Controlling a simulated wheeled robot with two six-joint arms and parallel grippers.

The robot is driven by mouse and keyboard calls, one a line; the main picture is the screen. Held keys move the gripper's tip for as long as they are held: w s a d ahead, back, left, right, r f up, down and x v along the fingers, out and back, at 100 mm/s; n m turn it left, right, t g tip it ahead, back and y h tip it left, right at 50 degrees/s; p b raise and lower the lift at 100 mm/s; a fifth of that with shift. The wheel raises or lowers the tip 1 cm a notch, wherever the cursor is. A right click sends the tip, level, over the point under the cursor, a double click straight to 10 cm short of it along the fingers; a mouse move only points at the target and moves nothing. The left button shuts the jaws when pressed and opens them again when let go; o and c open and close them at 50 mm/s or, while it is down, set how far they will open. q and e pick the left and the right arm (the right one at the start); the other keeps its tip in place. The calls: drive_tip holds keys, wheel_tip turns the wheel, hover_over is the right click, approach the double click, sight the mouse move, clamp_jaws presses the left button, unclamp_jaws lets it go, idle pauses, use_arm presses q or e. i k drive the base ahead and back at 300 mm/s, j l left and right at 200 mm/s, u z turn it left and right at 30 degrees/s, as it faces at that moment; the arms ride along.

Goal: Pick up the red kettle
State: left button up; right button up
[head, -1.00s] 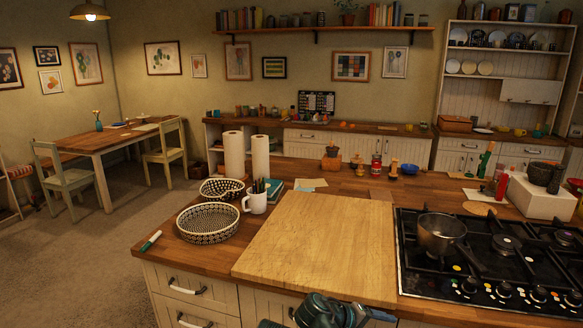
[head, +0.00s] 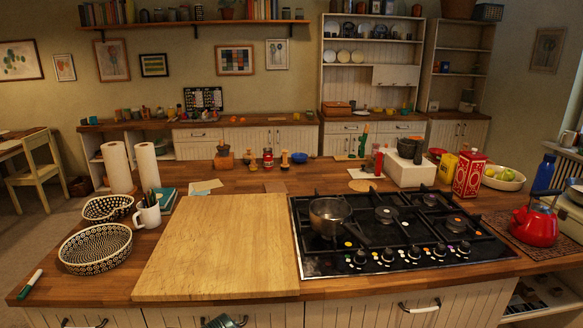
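The red kettle (head: 535,223) stands upright on a dark patterned mat (head: 521,244) at the right end of the island counter. It has a dark handle arching over its top. It is right of the gas hob (head: 390,228). A part of my own arm shows at the bottom edge, in front of the drawers. Neither gripper's fingers can be made out, and nothing touches the kettle.
A steel saucepan (head: 330,216) sits on the hob's left side. Close behind the kettle are a blue bottle (head: 544,174), a fruit bowl (head: 503,178) and a red patterned carton (head: 469,175). The wooden board (head: 222,245) is bare.

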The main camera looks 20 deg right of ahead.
sight(534, 225)
drive_tip(key=z, duration=2.25)
drive_tip(key=u, duration=0.35)
drive_tip(key=i+l+u, duration=0.15)
drive_tip(key=l+u, duration=0.25)
drive_tip(key=i+l+u, duration=0.15)
drive_tip(key=u, duration=0.25)
drive_tip(key=i+l+u, duration=0.15)
drive_tip(key=l, duration=0.45)
drive_tip(key=l+u, duration=0.1)
drive_tip(key=l, duration=0.5)
drive_tip(key=i+l+u, duration=0.15)
drive_tip(key=l, duration=0.5)
